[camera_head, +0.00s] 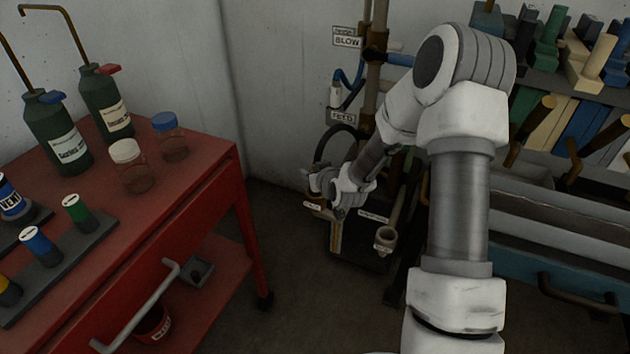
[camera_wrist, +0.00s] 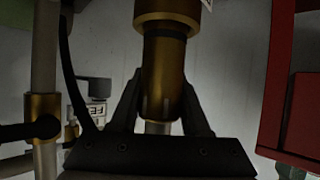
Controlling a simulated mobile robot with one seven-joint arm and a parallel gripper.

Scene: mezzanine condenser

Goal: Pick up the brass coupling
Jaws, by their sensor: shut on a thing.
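The brass coupling (camera_wrist: 164,65) is a dark gold cylinder with a wider, brighter collar at its upper end in the wrist view. My gripper (camera_wrist: 162,95) is shut on it, with one dark finger on each side of its lower part. A short pale piece shows below the coupling between the fingers. In the head view my gripper (camera_head: 325,186) is in front of the pipe stand near the back corner. I cannot make out the coupling clearly there.
A red cart (camera_head: 175,235) with bottles and jars stands at the left. A vertical pipe (camera_head: 375,70) with hoses and labels rises behind my gripper. A rack (camera_head: 570,85) of coloured blocks and a blue drawer unit (camera_head: 570,285) are at the right.

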